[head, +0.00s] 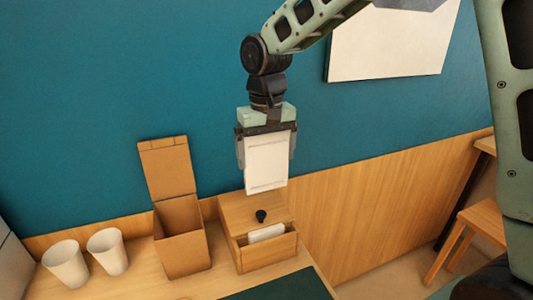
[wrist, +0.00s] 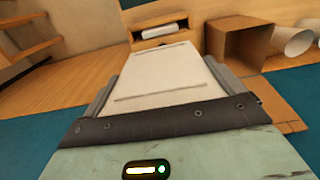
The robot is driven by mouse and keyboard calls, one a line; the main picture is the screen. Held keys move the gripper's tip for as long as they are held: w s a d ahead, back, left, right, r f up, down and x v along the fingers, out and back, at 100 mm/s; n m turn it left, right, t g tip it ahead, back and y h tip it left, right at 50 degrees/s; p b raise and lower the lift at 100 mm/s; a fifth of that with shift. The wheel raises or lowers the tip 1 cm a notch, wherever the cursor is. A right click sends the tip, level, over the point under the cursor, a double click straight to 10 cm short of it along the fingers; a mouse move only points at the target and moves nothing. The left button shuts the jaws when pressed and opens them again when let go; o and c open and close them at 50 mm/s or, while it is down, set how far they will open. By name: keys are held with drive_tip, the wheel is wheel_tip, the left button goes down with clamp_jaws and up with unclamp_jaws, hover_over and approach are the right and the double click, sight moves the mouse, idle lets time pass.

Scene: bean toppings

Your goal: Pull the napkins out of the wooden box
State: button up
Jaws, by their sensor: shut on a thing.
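The wooden box (head: 228,213) stands on the wooden counter, with an open front compartment and a small black knob. White napkins (head: 266,233) show inside the opening; they also show in the wrist view (wrist: 158,32). My gripper (head: 265,165) hangs above the box, pointing down. It is shut on a white napkin stack (head: 267,165), which hangs flat and upright between the fingers, clear of the box. In the wrist view the held napkins (wrist: 165,70) fill the space between the fingers.
An open brown cardboard box (head: 182,238) stands just left of the wooden box. Two white cups (head: 107,252) stand further left. A dark green mat (head: 285,288) lies in front. A teal wall (head: 120,90) rises behind, and a wooden stool (head: 485,220) stands at the right.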

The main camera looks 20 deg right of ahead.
drive_tip(key=shift+r+p, duration=2)
drive_tip(key=shift+r, duration=0.65)
